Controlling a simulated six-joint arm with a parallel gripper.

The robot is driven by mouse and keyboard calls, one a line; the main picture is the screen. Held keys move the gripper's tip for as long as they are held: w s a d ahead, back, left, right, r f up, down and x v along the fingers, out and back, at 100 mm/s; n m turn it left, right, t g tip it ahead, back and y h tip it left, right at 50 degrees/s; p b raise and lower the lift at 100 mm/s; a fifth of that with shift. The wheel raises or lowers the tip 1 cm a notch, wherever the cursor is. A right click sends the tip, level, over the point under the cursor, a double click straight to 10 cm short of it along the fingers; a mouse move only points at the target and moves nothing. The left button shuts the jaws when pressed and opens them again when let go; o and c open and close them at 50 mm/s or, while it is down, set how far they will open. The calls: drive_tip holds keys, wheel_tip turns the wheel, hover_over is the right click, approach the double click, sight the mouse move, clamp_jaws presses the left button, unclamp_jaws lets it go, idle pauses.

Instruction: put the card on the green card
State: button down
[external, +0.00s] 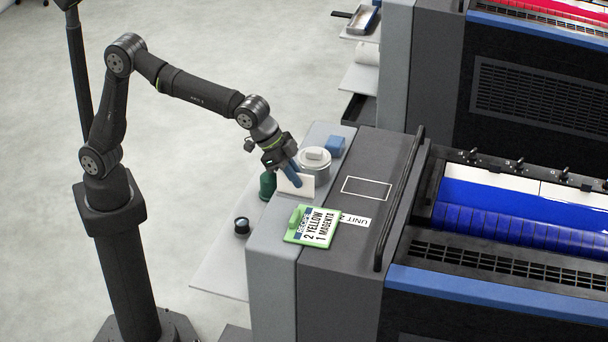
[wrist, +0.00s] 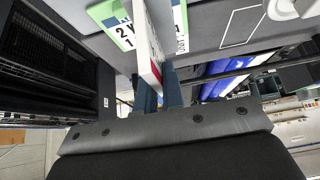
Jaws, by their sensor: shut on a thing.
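My gripper (external: 291,175) is shut on a white card (external: 297,186), which hangs from the blue fingers over the grey ledge of the machine. In the wrist view the fingers (wrist: 159,88) hold the card (wrist: 149,55), seen nearly edge-on with some red on it. The green card (external: 292,238) lies flat on the machine top, below and slightly right of my gripper in the external view, with a printed label and a raised green grip. The wrist view shows part of it (wrist: 116,30), partly hidden by the held card. The held card is apart from the green card.
A round grey tin (external: 314,164) and a blue block (external: 335,146) stand behind the held card. A green bottle (external: 267,186) and a dark round item (external: 242,226) are to its left. A white outlined rectangle (external: 367,188) is empty. A black rail (external: 400,200) runs along the right.

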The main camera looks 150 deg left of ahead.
drive_tip(key=shift+s+a+f, duration=0.1)
drive_tip(key=shift+a+f, duration=0.6)
drive_tip(key=shift+f, duration=0.4)
drive_tip(key=shift+s+a+f, duration=0.15)
drive_tip(key=shift+a+f, duration=0.55)
drive_tip(key=shift+f, duration=0.35)
drive_tip(key=shift+s+a+f, duration=0.1)
drive_tip(key=shift+a+f, duration=0.6)
drive_tip(key=shift+f, duration=0.4)
drive_tip(key=shift+f, duration=0.15)
drive_tip(key=c, duration=1.5)
unclamp_jaws()
drive_tip(key=shift+c, duration=0.2)
drive_tip(key=v, duration=1.2)
